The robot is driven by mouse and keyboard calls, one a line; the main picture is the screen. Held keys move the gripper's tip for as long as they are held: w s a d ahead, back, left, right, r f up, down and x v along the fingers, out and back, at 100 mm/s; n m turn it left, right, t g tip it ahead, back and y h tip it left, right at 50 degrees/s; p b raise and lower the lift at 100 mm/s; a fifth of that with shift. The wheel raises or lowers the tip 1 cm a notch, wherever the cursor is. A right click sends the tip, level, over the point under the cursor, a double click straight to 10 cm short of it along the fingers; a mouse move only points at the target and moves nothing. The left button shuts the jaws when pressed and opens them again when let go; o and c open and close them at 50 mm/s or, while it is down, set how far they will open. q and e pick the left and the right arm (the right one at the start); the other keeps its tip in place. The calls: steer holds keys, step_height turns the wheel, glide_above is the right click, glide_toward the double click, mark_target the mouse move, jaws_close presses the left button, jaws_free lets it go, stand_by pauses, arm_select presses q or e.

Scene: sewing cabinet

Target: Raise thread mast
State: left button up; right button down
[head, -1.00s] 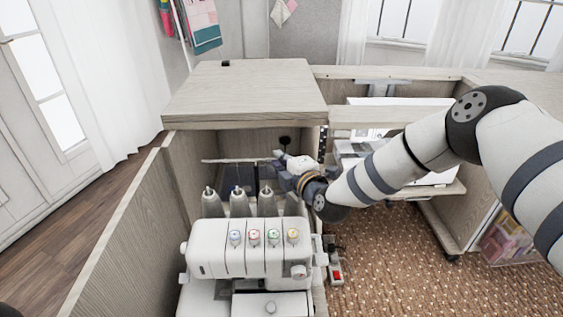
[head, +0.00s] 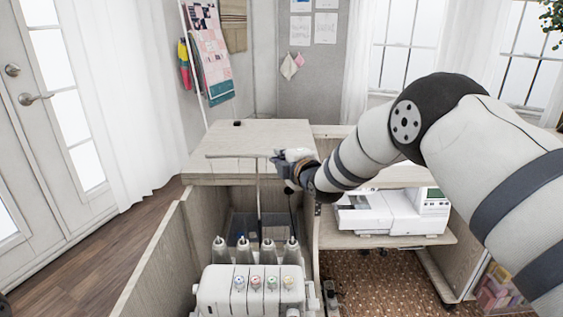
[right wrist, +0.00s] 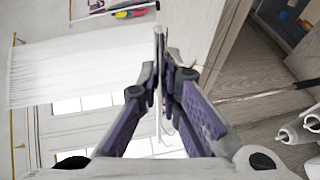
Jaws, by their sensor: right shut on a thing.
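The thread mast (head: 235,156) is a thin grey T-shape behind the white serger (head: 250,291) in the head view. Its crossbar is level, at about the height of the cabinet top, and its upright post runs down behind the spool cones (head: 267,252). My right gripper (head: 276,158) is shut on the right end of the crossbar. In the right wrist view, the fingers of my right gripper (right wrist: 162,65) are closed around the thin bar. The foot of the post is hidden behind the cones. My left gripper is not in view.
The serger stands in an open wooden well with a side panel (head: 150,255) at left. The cabinet top (head: 245,140) lies behind the mast. A white sewing machine (head: 395,212) sits on a shelf at right. Carpet (head: 375,285) lies below.

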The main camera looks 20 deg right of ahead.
steer(key=shift+w+r, duration=0.1)
steer(key=shift+r, duration=0.35)
steer(key=c, duration=1.8)
jaws_free()
steer(key=shift+o, duration=0.2)
steer(key=shift+f, duration=0.1)
steer(key=shift+s, duration=0.25)
steer(key=v, duration=1.1)
steer(key=shift+s, duration=0.4)
